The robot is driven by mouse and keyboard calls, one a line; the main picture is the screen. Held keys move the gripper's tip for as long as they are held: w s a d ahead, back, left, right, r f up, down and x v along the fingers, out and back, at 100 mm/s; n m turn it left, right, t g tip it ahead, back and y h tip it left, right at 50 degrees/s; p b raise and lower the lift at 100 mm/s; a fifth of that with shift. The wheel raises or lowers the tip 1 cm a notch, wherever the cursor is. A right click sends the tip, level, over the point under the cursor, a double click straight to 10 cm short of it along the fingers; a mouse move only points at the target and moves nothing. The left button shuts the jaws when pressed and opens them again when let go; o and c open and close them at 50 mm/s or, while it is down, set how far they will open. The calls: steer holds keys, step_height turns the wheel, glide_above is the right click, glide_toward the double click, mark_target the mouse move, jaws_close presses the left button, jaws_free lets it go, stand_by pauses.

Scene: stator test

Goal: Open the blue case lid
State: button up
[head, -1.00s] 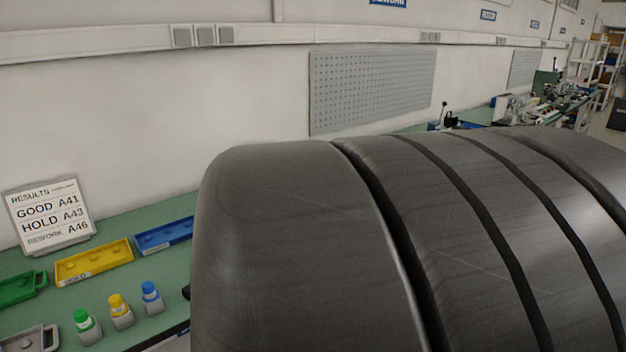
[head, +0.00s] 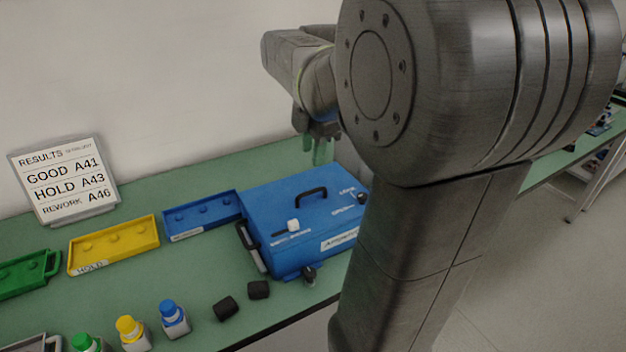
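The blue case (head: 296,240) stands on the green bench with its lid down. A black handle (head: 311,193) is on top of the lid, and a white knob (head: 293,226) sits on the lid's left part. My arm hides the case's right end.
Blue (head: 201,216), yellow (head: 113,245) and green (head: 28,273) trays lie left of the case. Bottles with blue (head: 173,318), yellow (head: 132,332) and green caps stand in front. Two black blocks (head: 226,307) lie near the front edge. A results sign (head: 65,180) stands behind.

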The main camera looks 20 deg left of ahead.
mark_target(308, 194)
steer(key=f, duration=0.4)
steer(key=w+a+f, duration=0.1)
steer(key=f, duration=0.6)
steer(key=shift+w+a+f+b, duration=0.3)
steer(key=shift+a+f+b, duration=0.05)
steer(key=shift+a, duration=0.05)
jaws_close()
